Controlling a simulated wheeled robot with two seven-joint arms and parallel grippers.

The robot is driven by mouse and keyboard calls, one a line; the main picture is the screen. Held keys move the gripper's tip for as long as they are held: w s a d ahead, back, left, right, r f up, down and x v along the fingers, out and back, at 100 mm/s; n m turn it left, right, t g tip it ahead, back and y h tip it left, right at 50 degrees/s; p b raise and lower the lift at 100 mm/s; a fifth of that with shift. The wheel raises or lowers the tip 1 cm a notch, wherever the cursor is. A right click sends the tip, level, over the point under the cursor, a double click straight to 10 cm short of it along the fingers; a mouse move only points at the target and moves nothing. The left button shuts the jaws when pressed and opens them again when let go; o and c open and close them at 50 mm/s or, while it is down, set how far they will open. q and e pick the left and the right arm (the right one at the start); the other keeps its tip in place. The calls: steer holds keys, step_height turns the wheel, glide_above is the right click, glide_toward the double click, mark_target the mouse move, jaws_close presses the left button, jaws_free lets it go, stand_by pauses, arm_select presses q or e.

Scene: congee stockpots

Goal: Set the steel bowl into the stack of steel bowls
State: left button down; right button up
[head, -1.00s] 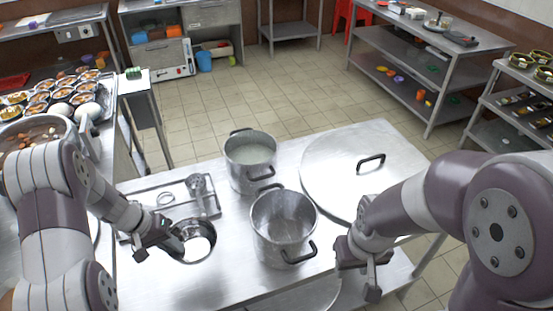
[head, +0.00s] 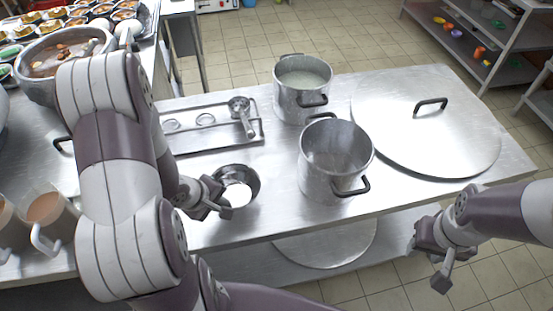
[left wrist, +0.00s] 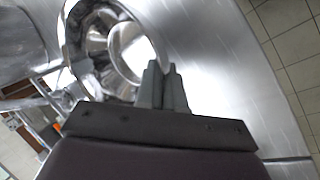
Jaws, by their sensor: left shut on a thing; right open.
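A shiny steel bowl (head: 247,178) is at the front left of the steel table, below the tray. My left gripper (head: 226,207) is shut on its near left rim. In the left wrist view the fingers (left wrist: 163,85) meet at the rim of the bowl (left wrist: 88,58), whose inside shows bright reflections. I cannot tell whether the bowl touches the table. I cannot make out a separate stack of steel bowls. My right gripper (head: 437,270) is open and empty, beyond the table's front right edge.
Two steel stockpots stand right of the bowl: the near one (head: 310,178) and the far one (head: 290,105) with pale liquid. A large lid (head: 390,125) lies at right. A tray (head: 185,147) holds a ladle (head: 240,108) and two small round items. Cups (head: 45,210) stand at left.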

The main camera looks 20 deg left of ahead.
arm_select(q)
steer(key=w+d, duration=0.1)
steer(key=w, duration=0.3)
steer(key=w+d, duration=0.2)
steer(key=w, duration=0.2)
steer(key=w+d, duration=0.2)
steer(key=w, duration=0.3)
steer(key=shift+d+r+p, duration=0.1)
steer(key=shift+d+p, duration=0.15)
steer(key=shift+p, duration=0.15)
steer(key=shift+b+x, duration=0.7)
steer(key=shift+x, duration=0.25)
steer(key=shift+s+a, duration=0.1)
steer(key=shift+s, duration=0.05)
steer(key=shift+s, duration=0.1)
steer(key=shift+f, duration=0.2)
steer(key=c, duration=1.3)
jaws_free()
steer(key=shift+o, duration=0.2)
